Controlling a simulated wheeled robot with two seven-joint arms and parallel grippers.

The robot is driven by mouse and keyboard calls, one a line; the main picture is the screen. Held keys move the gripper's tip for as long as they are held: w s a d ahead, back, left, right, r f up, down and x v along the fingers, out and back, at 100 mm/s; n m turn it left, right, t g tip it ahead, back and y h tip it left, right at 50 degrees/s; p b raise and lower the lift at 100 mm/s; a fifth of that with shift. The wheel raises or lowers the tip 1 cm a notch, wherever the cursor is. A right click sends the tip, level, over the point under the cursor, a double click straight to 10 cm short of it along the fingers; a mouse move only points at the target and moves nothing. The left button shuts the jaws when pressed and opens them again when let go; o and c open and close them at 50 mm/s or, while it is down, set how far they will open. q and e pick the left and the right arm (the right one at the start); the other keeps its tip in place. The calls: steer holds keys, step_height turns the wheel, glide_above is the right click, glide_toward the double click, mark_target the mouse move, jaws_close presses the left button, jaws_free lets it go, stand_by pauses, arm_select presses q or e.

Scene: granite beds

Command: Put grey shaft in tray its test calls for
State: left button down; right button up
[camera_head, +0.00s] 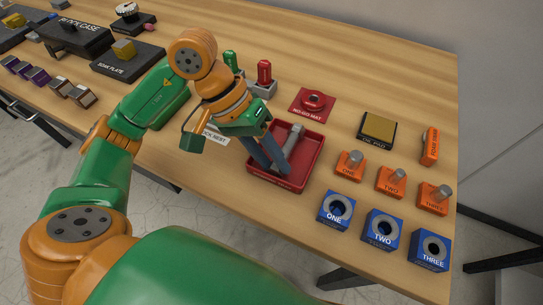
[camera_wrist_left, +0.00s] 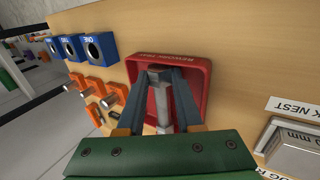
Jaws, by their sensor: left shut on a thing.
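The grey shaft (camera_head: 293,142) is between the fingers of my left gripper (camera_head: 277,168), which is shut on it. The shaft is tilted in the head view, and its far end shows past the fingers. Both are over or inside the red tray (camera_head: 316,158). In the left wrist view the shaft (camera_wrist_left: 161,103) lies between the two fingers, within the walls of the red tray (camera_wrist_left: 203,75), whose rim label seems to read REWORK TRAY. I cannot tell whether the shaft touches the tray floor. My right gripper is not in view.
Orange blocks with grey pins (camera_head: 391,181) and blue ring blocks (camera_head: 383,229) stand right of the tray. A red no-go mat (camera_head: 312,104) and an oil pad (camera_head: 377,131) lie behind. A nest block (camera_wrist_left: 293,145) is near the gripper. Bare wood surrounds the tray.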

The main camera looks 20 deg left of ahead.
arm_select(q)
steer(key=shift+f, duration=0.2)
steer(key=c, duration=0.8)
jaws_free()
steer(key=o, duration=0.3)
steer(key=shift+s+d+r, duration=0.1)
steer(key=shift+s+d, duration=0.05)
steer(key=shift+d, duration=0.05)
steer(key=shift+a, duration=0.1)
steer(key=v, duration=0.6)
steer(key=shift+a+r+b, duration=0.1)
steer(key=shift+b, duration=0.2)
steer(key=shift+a+r, duration=0.1)
steer(key=shift+r, duration=0.35)
